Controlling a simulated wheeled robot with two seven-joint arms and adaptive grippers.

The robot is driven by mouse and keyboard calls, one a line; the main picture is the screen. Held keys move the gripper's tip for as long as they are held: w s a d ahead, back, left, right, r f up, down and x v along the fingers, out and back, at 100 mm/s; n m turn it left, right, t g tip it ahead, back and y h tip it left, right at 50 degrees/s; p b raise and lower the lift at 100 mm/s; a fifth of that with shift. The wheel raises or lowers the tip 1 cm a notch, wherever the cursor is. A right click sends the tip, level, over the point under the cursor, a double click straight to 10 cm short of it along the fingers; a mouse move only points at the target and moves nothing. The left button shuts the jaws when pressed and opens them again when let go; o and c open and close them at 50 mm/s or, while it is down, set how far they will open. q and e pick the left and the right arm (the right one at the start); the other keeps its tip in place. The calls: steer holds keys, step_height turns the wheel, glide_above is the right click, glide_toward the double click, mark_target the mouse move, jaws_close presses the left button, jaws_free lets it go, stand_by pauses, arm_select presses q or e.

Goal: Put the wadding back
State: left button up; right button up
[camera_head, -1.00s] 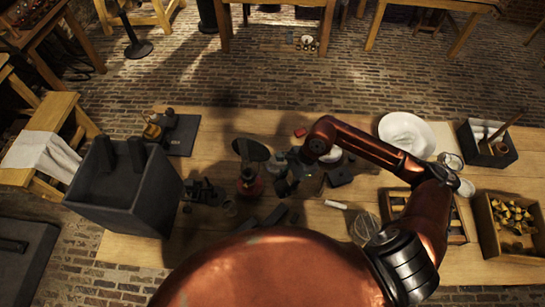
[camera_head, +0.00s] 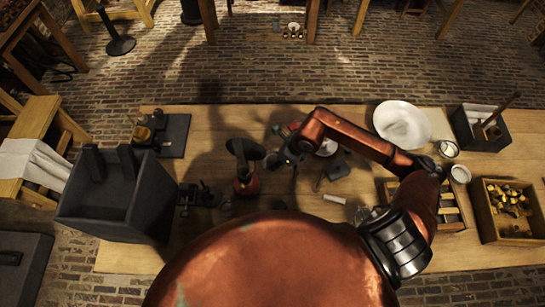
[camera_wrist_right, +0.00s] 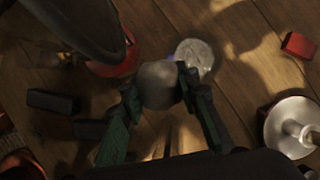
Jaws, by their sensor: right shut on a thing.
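My right gripper (camera_wrist_right: 158,95) is shut on a grey, rounded wad (camera_wrist_right: 158,84), which I take to be the wadding, held between the green fingers in the right wrist view. Close beyond it is a pale round thing (camera_wrist_right: 195,57); I cannot tell whether it is a jar top or a disc, or whether the two touch. In the head view the right gripper (camera_head: 283,157) is over the middle of the table, small and dark, and its hold is hard to make out there. My left gripper is not in view.
A red-based lamp-like object (camera_head: 246,182) stands just left of the gripper. A dark box (camera_head: 108,200) stands at left, a white dish (camera_head: 402,125) at right. Farther right are a wooden crate (camera_head: 487,222) and a dark tray (camera_head: 462,128). The table's back middle looks clear.

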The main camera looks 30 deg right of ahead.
steer(key=w+f, duration=0.2)
steer(key=w+d+f, duration=0.1)
steer(key=w+f, duration=0.1)
steer(key=w+d+f, duration=0.1)
steer(key=w+f, duration=0.1)
steer(key=shift+w+d+f, duration=0.15)
steer(key=shift+w+f, duration=0.1)
steer(key=shift+f, duration=0.1)
steer(key=shift+w+f, duration=0.1)
steer(key=shift+f, duration=1.55)
steer(key=shift+f, duration=0.1)
steer(key=o, duration=0.8)
steer(key=v, duration=1.2)
steer(key=shift+d, duration=0.15)
